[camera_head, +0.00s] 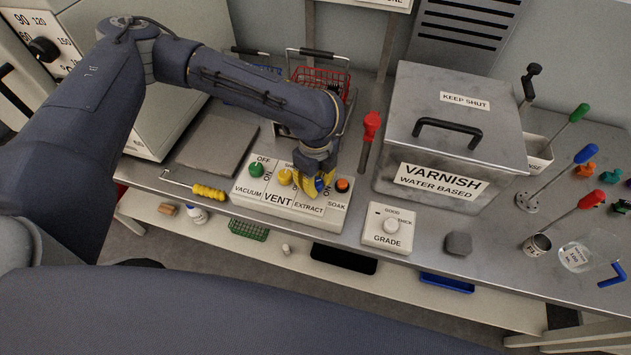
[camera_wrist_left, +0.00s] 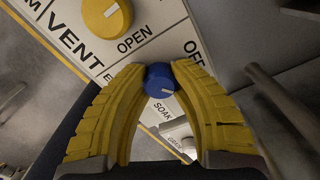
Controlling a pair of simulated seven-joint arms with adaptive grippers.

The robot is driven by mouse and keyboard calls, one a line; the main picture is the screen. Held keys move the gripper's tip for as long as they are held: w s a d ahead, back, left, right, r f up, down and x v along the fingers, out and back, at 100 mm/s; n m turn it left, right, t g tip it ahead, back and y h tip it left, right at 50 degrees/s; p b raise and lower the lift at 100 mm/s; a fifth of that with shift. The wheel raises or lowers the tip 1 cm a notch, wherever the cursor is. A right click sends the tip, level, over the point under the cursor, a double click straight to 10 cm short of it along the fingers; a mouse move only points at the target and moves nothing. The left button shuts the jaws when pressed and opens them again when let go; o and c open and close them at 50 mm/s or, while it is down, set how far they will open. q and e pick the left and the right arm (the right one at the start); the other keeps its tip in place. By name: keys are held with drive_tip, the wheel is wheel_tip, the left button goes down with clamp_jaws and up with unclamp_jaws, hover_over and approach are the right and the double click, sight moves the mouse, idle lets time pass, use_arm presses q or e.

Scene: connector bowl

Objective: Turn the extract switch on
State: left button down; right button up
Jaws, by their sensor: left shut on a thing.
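A white switch panel (camera_head: 240,199) labelled VACUUM, VENT, EXTRACT and SOAK lies at the bench's front edge. My left gripper (camera_head: 319,184) reaches down over its EXTRACT section with yellow fingers. In the left wrist view the fingertips (camera_wrist_left: 159,80) are closed on both sides of a blue round knob (camera_wrist_left: 161,86), the extract switch. The knob has a white pointer line. An OFF label shows near it; its ON label I cannot make out in that view. The fingers mostly hide the knob in the head view. My right gripper is not in view.
A green knob (camera_head: 256,169) and a yellow knob (camera_head: 285,177) stand left of the gripper, an orange button (camera_head: 343,185) close on its right. A red-handled tool (camera_head: 371,125), a GRADE dial box (camera_head: 388,228) and the metal VARNISH box (camera_head: 455,135) are further right.

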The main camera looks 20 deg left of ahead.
sight(315, 181)
use_arm(q)
drive_tip(key=m, duration=0.4)
drive_tip(key=shift+m, duration=1.7)
drive_tip(key=c, duration=1)
unclamp_jaws()
wheel_tip(315, 181, up, 12)
